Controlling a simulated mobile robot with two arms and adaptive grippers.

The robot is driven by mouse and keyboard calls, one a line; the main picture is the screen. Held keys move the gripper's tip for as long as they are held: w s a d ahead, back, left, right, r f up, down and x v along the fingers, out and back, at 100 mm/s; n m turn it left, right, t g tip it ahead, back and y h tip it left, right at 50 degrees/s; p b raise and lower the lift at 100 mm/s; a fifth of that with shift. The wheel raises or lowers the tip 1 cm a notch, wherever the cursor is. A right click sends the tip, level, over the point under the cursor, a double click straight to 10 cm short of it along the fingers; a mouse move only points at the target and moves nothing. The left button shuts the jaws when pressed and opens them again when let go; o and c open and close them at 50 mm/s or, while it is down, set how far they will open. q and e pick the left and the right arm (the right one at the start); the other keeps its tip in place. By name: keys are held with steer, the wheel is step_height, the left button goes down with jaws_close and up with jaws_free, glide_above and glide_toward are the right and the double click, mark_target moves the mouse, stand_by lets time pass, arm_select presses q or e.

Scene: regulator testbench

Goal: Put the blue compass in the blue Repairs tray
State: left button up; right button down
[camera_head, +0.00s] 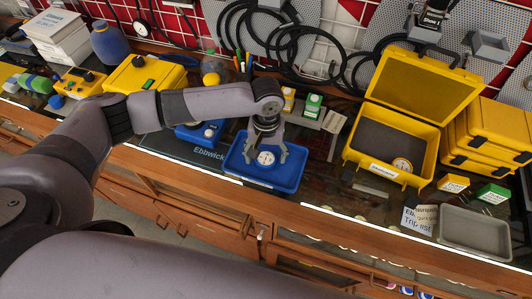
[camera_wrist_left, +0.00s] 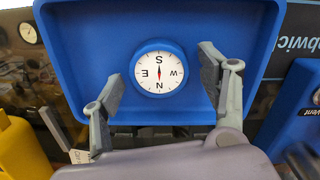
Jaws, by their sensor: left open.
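The blue compass (camera_wrist_left: 159,70), with a white dial and a red needle, lies flat in the blue tray (camera_wrist_left: 260,50). In the head view the compass (camera_head: 265,159) sits inside the blue tray (camera_head: 292,178) on the bench. Any label on this tray is hidden or not readable. My left gripper (camera_head: 265,152) is directly over the tray. In the wrist view its fingers (camera_wrist_left: 160,85) are spread on both sides of the compass and apart from it. My right gripper is not seen in either view.
An open yellow case (camera_head: 425,135) with a round dial inside stands to the right. A grey tray (camera_head: 474,233) is at the far right. A blue device (camera_head: 196,134) stands just left of the blue tray. Black cables hang on the back wall.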

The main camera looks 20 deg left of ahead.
mark_target(266, 155)
arm_select(q)
step_height(266, 155, up, 12)
steer(key=b, duration=0.2)
steer(key=shift+w+r, duration=0.15)
steer(key=shift+w, duration=0.05)
stand_by(0.7)
